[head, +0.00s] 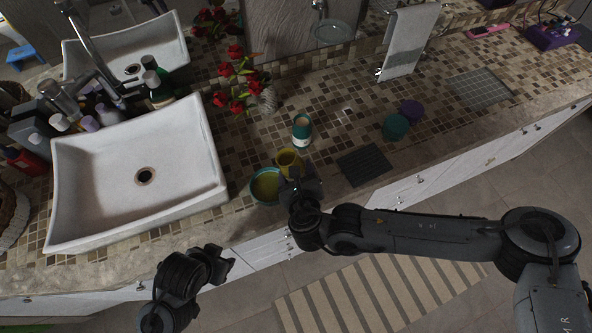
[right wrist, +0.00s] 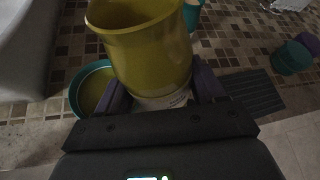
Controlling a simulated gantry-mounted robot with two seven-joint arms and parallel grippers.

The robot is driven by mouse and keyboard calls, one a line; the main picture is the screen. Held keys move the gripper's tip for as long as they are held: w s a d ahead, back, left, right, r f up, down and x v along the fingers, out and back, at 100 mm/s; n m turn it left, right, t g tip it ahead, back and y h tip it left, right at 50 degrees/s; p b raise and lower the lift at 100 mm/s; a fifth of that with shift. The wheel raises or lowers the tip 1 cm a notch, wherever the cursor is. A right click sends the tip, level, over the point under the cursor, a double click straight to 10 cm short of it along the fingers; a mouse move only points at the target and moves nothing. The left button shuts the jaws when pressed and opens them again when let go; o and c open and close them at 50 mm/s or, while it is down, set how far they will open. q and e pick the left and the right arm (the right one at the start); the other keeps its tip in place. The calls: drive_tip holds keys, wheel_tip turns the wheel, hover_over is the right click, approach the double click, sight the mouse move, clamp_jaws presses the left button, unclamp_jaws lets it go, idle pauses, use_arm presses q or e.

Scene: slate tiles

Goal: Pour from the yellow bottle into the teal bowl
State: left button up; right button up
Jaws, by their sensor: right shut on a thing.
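The yellow bottle (head: 288,158) is a wide, open-topped yellow vessel, and it fills the top of the right wrist view (right wrist: 150,55). My right gripper (head: 293,178) is shut on it, with a finger on either side in the wrist view (right wrist: 158,97). The teal bowl (head: 254,194) sits on the counter near its front edge, just left of the bottle. It also shows in the wrist view (right wrist: 75,101), partly hidden by the bottle. Its inside looks yellow-green. My left gripper (head: 228,263) is empty in front of the counter; its jaw opening is unclear.
A teal container (head: 302,132) stands behind the bottle. A dark ribbed mat (head: 364,165) lies to the right, with a teal cup (head: 395,127) and a purple cup (head: 411,110) beyond. A white sink (head: 190,165) is at left, and red flowers (head: 238,85) stand behind.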

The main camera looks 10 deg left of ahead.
drive_tip(key=shift+d+p, duration=0.1)
drive_tip(key=shift+p, duration=0.25)
drive_tip(key=shift+d+n+h+p, duration=0.15)
drive_tip(key=shift+n+h+p, duration=0.15)
drive_tip(key=shift+p, duration=0.05)
drive_tip(key=shift+w+d+f+n+h+p, duration=0.1)
drive_tip(key=shift+d+f+n+h+p, duration=0.1)
drive_tip(key=shift+f, duration=0.2)
drive_tip(key=shift+d+f+n+h+p, duration=0.1)
drive_tip(key=shift+f+p, duration=0.05)
drive_tip(key=shift+f, duration=0.2)
drive_tip(key=shift+d+f, duration=0.1)
drive_tip(key=shift+f, duration=0.25)
drive_tip(key=shift+d+n+h+p, duration=0.1)
drive_tip(key=shift+n+h+p, duration=0.2)
drive_tip(key=shift+p, duration=0.15)
drive_tip(key=shift+d+f+n+h+p, duration=0.25)
drive_tip(key=shift+n+h+p, duration=0.2)
drive_tip(key=shift+p, duration=0.2)
drive_tip(key=shift+w+d+n+h+p, duration=0.15)
drive_tip(key=shift+n+h+p, duration=0.1)
drive_tip(key=shift+p, duration=0.2)
idle(0.3)
drive_tip(key=shift+d+n+t+h+p, duration=0.2)
drive_tip(key=shift+n+t+h+p, duration=0.1)
drive_tip(key=shift+n+h+p, duration=0.25)
